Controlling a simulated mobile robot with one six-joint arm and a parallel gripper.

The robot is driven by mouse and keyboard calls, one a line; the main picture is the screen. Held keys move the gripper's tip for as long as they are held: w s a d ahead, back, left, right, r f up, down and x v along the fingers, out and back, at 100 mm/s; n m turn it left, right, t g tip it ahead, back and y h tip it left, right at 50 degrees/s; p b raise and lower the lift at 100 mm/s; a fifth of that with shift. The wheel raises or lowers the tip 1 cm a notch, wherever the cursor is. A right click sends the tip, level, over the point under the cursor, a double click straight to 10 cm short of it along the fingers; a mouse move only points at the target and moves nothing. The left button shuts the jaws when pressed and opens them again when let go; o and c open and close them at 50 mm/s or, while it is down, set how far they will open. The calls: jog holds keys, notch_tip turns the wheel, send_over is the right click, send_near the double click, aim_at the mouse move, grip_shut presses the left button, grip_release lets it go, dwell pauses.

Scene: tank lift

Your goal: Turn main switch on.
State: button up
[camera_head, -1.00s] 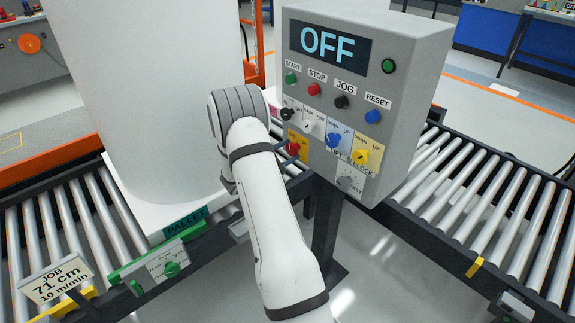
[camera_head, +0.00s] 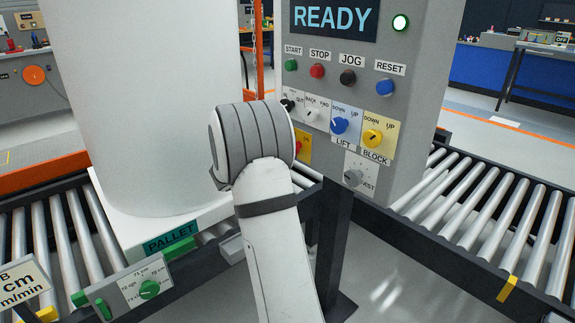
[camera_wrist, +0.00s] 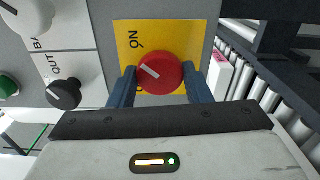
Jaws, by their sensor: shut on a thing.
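The main switch is a red rotary knob (camera_wrist: 160,72) on a yellow plate (camera_wrist: 128,28) in the wrist view. My gripper (camera_wrist: 160,84) is shut on the knob, one dark blue finger on each side. The knob's white mark slants toward the upper left, and an ON label shows above it on the plate. In the head view the yellow plate (camera_head: 306,146) is mostly covered by my arm, and my fingers are hidden.
Black (camera_wrist: 63,94) and white (camera_wrist: 32,14) knobs sit close left of the red one. START, STOP, JOG and RESET buttons and LIFT (camera_head: 340,125) and BLOCK (camera_head: 372,138) knobs are on the same box. A white tank (camera_head: 145,100) stands on a pallet at left; roller conveyors run on both sides.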

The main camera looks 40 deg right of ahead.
jog(key=shift+d+m+b, duration=0.1)
jog(key=shift+m+b, duration=0.5)
jog(key=shift+b, duration=0.25)
jog(key=o, duration=1)
jog(key=a, duration=0.5)
jog(key=a+p, duration=0.1)
jog(key=a, duration=0.2)
jog(key=shift+s, duration=0.35)
